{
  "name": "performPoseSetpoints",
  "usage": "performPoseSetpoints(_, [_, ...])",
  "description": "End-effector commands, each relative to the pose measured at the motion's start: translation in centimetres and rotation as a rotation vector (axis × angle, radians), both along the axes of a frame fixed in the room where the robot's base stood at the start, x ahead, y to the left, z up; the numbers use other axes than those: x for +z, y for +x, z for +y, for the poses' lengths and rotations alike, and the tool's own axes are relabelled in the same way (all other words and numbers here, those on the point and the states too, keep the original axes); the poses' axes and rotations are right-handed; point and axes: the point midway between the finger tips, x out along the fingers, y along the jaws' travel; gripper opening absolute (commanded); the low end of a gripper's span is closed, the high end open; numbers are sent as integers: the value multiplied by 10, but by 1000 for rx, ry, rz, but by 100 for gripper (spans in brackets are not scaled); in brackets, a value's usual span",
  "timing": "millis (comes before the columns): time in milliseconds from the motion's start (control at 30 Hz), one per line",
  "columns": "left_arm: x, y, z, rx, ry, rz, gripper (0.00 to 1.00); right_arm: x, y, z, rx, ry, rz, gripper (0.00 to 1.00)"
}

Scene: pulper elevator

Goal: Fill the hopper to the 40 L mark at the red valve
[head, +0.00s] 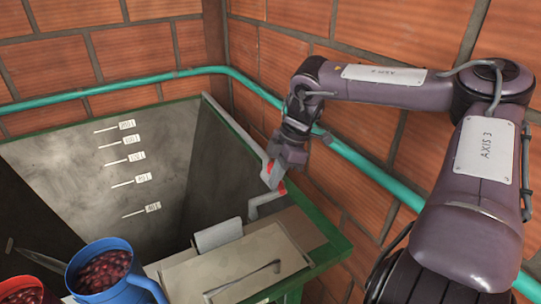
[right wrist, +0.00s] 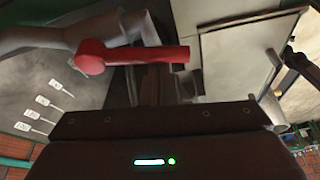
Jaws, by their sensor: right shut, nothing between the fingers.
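The hopper (head: 62,165) is a deep grey bin with a green rim. Several white level marks run down its back wall; their numbers are too small to read surely. I see no water surface in it; its bottom is out of view. The red valve (head: 280,188) is on a grey pipe at the hopper's right rim, mostly behind my right gripper (head: 285,166). The red valve handle (right wrist: 135,57) shows large in the right wrist view, just beyond the dark fingers. The right gripper is shut and empty at the valve; contact cannot be told. My left gripper is out of view.
A blue jug (head: 108,268) and a red jug (head: 24,290), both holding dark red fruit, stand at the lower left. A beige lid (head: 235,270) with a handle lies in front. A teal pipe (head: 345,152) runs along the brick walls behind my right arm.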

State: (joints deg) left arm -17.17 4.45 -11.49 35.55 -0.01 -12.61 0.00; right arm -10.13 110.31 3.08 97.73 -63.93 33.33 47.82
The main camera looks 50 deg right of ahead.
Motion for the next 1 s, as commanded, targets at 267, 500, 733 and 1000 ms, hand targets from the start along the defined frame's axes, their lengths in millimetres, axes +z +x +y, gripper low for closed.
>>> performPoseSetpoints(267, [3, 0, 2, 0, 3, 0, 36, 0, -4, -6, -7, 0, 0, 0])
performPoseSetpoints(500, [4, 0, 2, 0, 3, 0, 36, -1, -5, -7, -7, -1, 1, 0])
performPoseSetpoints(733, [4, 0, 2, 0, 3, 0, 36, -1, -5, -7, -9, -1, 0, 0])
performPoseSetpoints(1000, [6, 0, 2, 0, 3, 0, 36, 2, -5, -7, -9, 0, 0, 0])
